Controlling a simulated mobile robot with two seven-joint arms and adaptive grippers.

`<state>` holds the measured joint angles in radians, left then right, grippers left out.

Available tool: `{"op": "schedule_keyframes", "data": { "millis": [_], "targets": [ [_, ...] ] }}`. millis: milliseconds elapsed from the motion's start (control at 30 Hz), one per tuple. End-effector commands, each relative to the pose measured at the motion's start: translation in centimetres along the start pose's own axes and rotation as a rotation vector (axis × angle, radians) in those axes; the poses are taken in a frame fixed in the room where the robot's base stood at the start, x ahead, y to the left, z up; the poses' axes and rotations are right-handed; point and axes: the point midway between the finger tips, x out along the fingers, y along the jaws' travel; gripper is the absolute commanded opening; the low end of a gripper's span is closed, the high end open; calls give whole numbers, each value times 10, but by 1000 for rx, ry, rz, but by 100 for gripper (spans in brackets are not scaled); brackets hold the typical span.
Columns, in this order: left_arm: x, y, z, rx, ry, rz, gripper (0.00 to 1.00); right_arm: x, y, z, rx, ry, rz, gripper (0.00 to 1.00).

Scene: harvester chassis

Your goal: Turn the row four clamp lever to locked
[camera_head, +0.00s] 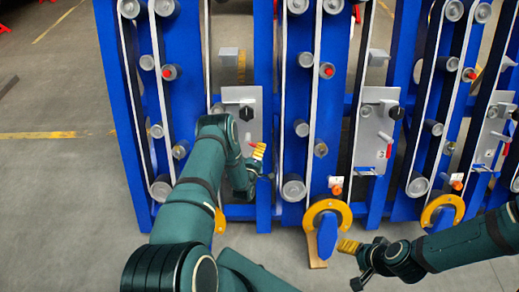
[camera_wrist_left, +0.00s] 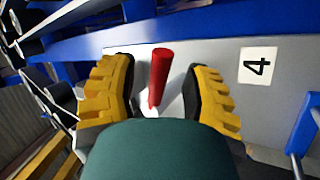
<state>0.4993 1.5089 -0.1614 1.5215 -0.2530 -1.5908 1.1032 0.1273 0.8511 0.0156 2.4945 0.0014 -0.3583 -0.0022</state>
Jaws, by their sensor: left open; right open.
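The row four clamp lever (camera_wrist_left: 159,78) shows in the left wrist view as a red handle on a grey plate (camera_wrist_left: 225,50) marked 4. My left gripper (camera_wrist_left: 163,88) is open, with one ribbed yellow finger on each side of the lever. A gap shows on both sides, so the fingers are not closed on it. In the head view my left gripper (camera_head: 258,152) is at the lower part of the leftmost grey plate (camera_head: 238,97), and it hides the lever there. My right gripper (camera_head: 352,248) is open and empty near a yellow ring, low at the right.
The blue chassis frame (camera_head: 265,60) carries belts and rollers. Similar plates with red levers stand to the right, the nearest one in the middle (camera_head: 372,147). A yellow ring (camera_head: 340,207) is close to my right gripper. The floor at left is clear.

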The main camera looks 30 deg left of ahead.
Motion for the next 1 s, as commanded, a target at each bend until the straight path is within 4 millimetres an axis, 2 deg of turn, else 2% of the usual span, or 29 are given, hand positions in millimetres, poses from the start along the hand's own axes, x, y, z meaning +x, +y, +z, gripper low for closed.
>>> {"op": "schedule_keyframes", "data": {
  "millis": [200, 467, 500, 633, 667, 1000],
  "targets": [
    [16, 0, 0, 1, 0, 0, 48, 4, 1, 0, 0, 2, 0, 65],
    [17, 0, 0, 0, 1, 0, 48, 4, 1, 0, 0, 2, 0, 65],
    [17, 0, 0, 0, 1, 0, 51, 4, 1, 0, 0, 2, 0, 65],
    [17, 0, 0, 0, 0, 0, 5, 4, 1, 0, 0, 2, 0, 65],
    [17, 0, 0, 0, 0, 0, 0, 4, 1, 0, 0, 2, 0, 65],
    [11, -2, -6, 15, -4, -5, 0, 1, 0, 0, 0, 1, 0, 65]
  ]
}}
